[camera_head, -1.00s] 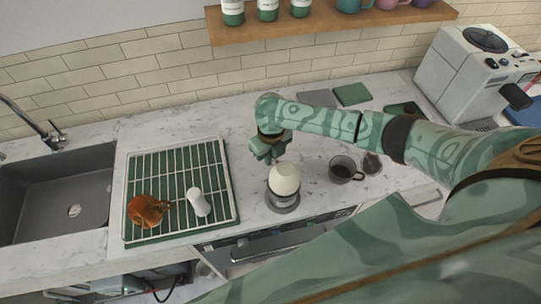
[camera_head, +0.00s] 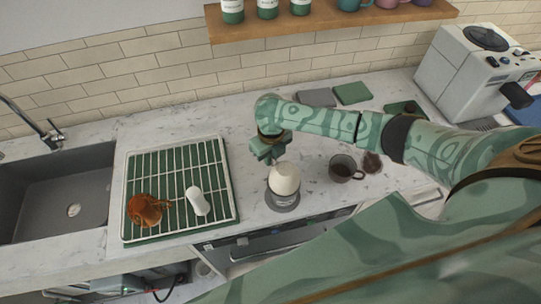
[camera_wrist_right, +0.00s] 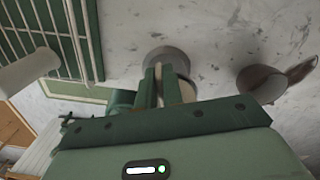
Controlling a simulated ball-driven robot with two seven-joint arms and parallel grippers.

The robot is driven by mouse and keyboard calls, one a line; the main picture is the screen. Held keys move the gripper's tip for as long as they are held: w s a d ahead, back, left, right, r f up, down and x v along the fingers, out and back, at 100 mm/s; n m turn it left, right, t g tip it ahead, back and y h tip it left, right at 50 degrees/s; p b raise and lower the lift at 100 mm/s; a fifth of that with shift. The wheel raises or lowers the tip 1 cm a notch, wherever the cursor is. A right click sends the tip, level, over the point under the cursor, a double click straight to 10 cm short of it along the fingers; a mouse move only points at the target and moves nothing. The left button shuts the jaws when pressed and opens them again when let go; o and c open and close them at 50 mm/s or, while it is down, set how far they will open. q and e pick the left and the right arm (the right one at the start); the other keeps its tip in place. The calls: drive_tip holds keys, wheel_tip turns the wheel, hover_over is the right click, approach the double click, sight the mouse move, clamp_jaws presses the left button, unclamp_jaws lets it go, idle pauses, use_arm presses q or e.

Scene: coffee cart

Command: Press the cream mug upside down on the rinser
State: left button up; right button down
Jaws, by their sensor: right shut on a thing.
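The cream mug (camera_head: 284,178) is upside down, narrow base upward, over the round grey rinser (camera_head: 282,202) near the counter's front edge. Its rim meets the rinser in the head view, but I cannot tell how firmly it is pressed. My right gripper (camera_head: 269,154) reaches in from behind the mug and is shut on it; the hold is mostly hidden. In the right wrist view a strip of the cream mug (camera_wrist_right: 172,88) shows between the fingers, with the rinser (camera_wrist_right: 168,58) beyond. My left gripper is not in view.
A drying rack (camera_head: 228,187) with a brown item (camera_head: 146,211) and a white cup (camera_head: 197,201) lies to the left. A sink (camera_head: 60,190) is farther left. A shelf (camera_head: 330,25) hangs above.

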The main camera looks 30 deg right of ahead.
drive_tip(key=shift+f, duration=0.45)
idle(2.4)
drive_tip(key=shift+r, duration=0.1)
idle(0.4)
wheel_tip(320, 180, up, 7)
drive_tip(key=p, duration=0.7)
idle(0.4)
